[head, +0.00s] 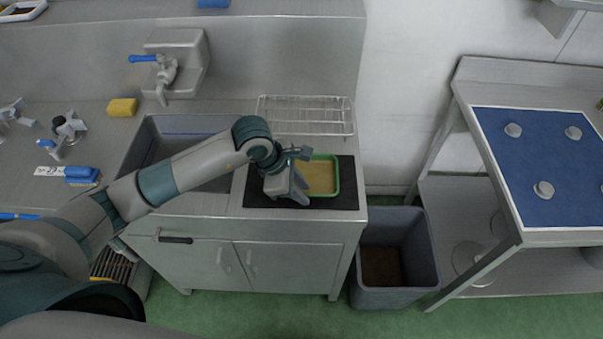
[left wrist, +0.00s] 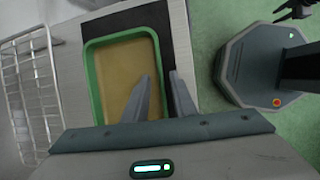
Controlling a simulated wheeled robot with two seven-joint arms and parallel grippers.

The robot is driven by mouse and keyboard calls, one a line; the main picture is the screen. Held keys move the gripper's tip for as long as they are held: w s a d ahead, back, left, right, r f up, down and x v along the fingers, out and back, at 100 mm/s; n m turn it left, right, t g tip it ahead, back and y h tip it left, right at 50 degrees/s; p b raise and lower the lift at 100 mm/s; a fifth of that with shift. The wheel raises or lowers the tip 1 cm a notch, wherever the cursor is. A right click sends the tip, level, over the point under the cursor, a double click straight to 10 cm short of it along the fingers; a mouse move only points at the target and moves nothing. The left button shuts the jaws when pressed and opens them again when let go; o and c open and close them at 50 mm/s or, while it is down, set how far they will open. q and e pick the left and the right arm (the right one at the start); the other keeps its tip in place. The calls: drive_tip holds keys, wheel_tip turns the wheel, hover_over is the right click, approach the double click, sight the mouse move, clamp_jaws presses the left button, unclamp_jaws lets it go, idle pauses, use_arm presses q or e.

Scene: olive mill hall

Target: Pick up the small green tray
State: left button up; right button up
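The small green tray (head: 336,176) lies on a dark mat at the right end of the sink counter, with a tan inner surface. My left gripper (head: 301,186) is at its left front part in the head view and hides that part. In the left wrist view the tray (left wrist: 91,75) shows close up. My left gripper (left wrist: 163,85) is open there, one finger over the tray's inside and the other outside its rim, with the rim between them. I cannot tell whether the fingers touch it.
A wire rack (head: 305,114) stands behind the tray. The sink basin (head: 150,146) is to the left, under my left arm. A grey bin (head: 397,229) stands right of the cabinet. A steel table with a blue mat (head: 545,152) is further right.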

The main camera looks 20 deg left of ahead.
use_arm(q)
drive_tip(key=shift+d+f, duration=0.15)
drive_tip(key=shift+f, duration=0.2)
drive_tip(key=shift+w, duration=0.1)
clamp_jaws()
drive_tip(key=shift+r, duration=0.1)
